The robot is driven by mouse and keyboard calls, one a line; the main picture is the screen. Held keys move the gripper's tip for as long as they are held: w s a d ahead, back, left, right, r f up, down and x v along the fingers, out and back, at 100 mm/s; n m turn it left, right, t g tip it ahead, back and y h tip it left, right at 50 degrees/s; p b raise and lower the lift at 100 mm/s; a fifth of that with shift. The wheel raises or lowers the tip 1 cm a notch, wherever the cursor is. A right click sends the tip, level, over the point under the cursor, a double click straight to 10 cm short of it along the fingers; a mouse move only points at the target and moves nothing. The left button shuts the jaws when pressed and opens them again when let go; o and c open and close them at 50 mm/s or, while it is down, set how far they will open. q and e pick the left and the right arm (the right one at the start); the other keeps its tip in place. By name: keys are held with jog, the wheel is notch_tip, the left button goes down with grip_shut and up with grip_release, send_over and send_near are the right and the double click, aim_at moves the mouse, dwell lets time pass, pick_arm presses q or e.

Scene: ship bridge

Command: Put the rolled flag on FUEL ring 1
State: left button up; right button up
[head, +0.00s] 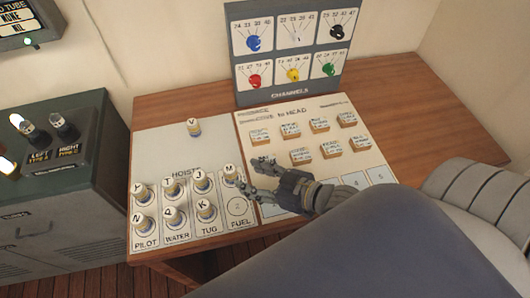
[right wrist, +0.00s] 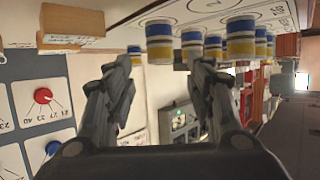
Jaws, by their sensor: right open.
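Several rolled flags, white cylinders with blue and yellow bands and lettered tops, stand upright on the white HOIST board (head: 160,148). In the head view flag M (head: 230,173) stands in the upper place of the FUEL column, where ring 1 cannot be made out. Below it the FUEL ring marked 2 (head: 238,206) is bare. Flag V (head: 194,127) stands alone farther up the board. My right gripper (head: 253,178) is open and empty, just right of flag M. In the right wrist view a banded flag (right wrist: 160,42) shows beyond the open fingers (right wrist: 163,78). My left gripper is out of view.
Flags Y, T and J (head: 201,181) and N, Q and K (head: 207,210) fill the PILOT, WATER and TUG columns. A board with small wooden blocks (head: 301,156) lies to the right, with the CHANNELS panel (head: 293,91) behind. The right part of the wooden desk (head: 415,115) is clear.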

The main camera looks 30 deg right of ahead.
jog(key=shift+v, duration=1.7)
